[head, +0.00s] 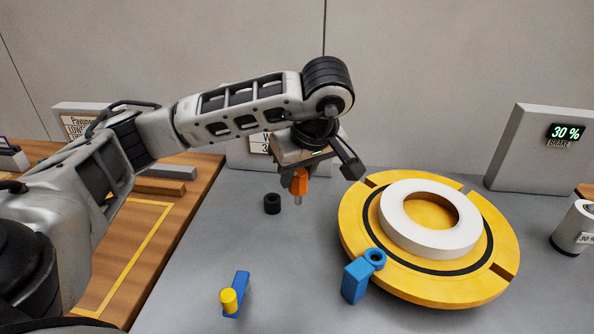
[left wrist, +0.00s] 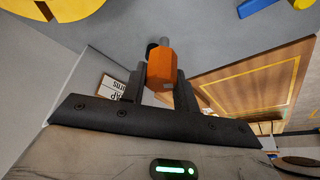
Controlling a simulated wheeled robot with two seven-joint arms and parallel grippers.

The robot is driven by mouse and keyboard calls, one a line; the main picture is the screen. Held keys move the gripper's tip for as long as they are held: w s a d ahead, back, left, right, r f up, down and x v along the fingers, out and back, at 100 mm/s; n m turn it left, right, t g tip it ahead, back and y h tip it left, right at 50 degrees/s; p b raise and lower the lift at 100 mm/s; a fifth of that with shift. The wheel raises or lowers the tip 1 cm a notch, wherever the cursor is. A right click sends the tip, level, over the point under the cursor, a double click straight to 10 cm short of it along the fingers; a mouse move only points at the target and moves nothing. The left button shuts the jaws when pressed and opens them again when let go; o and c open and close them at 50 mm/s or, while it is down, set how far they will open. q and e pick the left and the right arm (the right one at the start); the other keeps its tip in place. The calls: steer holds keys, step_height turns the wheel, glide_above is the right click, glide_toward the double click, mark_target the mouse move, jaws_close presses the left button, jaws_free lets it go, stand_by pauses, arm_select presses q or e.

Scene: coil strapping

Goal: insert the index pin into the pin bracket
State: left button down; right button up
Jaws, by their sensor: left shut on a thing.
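My left gripper (head: 300,172) is shut on the index pin (head: 299,182), which has an orange six-sided handle and a grey metal tip pointing down. The pin hangs in the air above the grey table, left of the turntable. In the left wrist view the orange handle (left wrist: 160,68) sits between both fingers, with its grey tip beyond. The pin bracket (head: 356,281) is blue, with a dark-holed ring on top, at the front left edge of the yellow turntable. The pin is apart from it, up and to the left. My right gripper is not in view.
The yellow turntable (head: 360,225) carries a white ring (head: 465,238). A black hollow cylinder (head: 272,204) stands below left of the pin. A blue piece with a yellow knob (head: 229,299) lies at the front. A brake display box (head: 533,150) stands at right. The table between is clear.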

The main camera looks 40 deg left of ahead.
arm_select(q)
steer(key=w+d+r+m+t+h+p, duration=0.1)
steer(key=d+r+m+t+h+p, duration=0.1)
steer(key=d+m, duration=0.7)
steer(key=d+p, duration=0.1)
steer(key=d, duration=0.6)
steer(key=shift+w+d+p, duration=0.15)
steer(key=shift+w+p, duration=0.15)
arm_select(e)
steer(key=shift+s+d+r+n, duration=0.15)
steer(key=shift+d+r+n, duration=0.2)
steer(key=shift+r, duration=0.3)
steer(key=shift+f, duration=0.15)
arm_select(q)
step_height(320, 180, down, 6)
steer(key=b, duration=0.6)
steer(key=shift+r+b, duration=0.2)
steer(key=shift+b, duration=0.1)
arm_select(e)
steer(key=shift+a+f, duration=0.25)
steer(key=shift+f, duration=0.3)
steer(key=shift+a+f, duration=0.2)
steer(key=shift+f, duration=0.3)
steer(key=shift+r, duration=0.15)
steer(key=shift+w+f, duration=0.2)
